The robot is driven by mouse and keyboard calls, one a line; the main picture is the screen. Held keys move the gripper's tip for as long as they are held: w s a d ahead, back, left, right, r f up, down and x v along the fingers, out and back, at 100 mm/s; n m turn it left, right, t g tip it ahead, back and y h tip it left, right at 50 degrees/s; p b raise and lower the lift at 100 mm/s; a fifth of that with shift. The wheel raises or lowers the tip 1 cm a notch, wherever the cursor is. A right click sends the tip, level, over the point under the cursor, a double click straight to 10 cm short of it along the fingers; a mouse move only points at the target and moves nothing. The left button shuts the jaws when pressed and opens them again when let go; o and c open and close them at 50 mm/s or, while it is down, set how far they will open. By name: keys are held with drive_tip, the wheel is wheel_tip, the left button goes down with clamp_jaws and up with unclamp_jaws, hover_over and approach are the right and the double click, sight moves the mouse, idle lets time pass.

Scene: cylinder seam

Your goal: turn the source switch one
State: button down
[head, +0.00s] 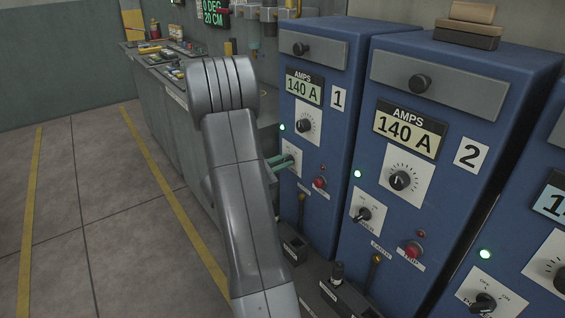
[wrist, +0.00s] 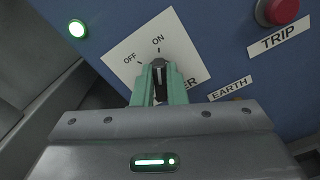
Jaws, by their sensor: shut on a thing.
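Source one is the blue cabinet (head: 318,125) marked 1, with a display reading 140 A. Its rotary switch (wrist: 158,66) sits on a white plate (wrist: 180,48) with OFF and ON marks. The switch's pointer faces up toward ON in the wrist view. My gripper (wrist: 156,80) has its green fingers shut on the switch, one on each side. In the head view my gripper (head: 281,161) reaches the lower front of cabinet 1, and the switch there is mostly hidden by it.
A green lamp (wrist: 77,28) is lit beside the plate. A red TRIP button (wrist: 277,10) and an EARTH label (wrist: 229,89) are close by. Cabinet 2 (head: 405,160) stands to the right, with its own switch (head: 363,214). The floor (head: 90,210) at left is clear.

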drive_tip(key=shift+w+a+n+p, duration=0.1)
drive_tip(key=shift+w+n+p, duration=0.05)
drive_tip(key=shift+n+p, duration=2.4)
drive_tip(key=shift+w+a+n+p, duration=0.15)
drive_tip(key=shift+n+p, duration=1.7)
drive_tip(key=shift+n, duration=1.4)
drive_tip(key=c, duration=1.5)
unclamp_jaws()
drive_tip(key=shift+o, duration=0.2)
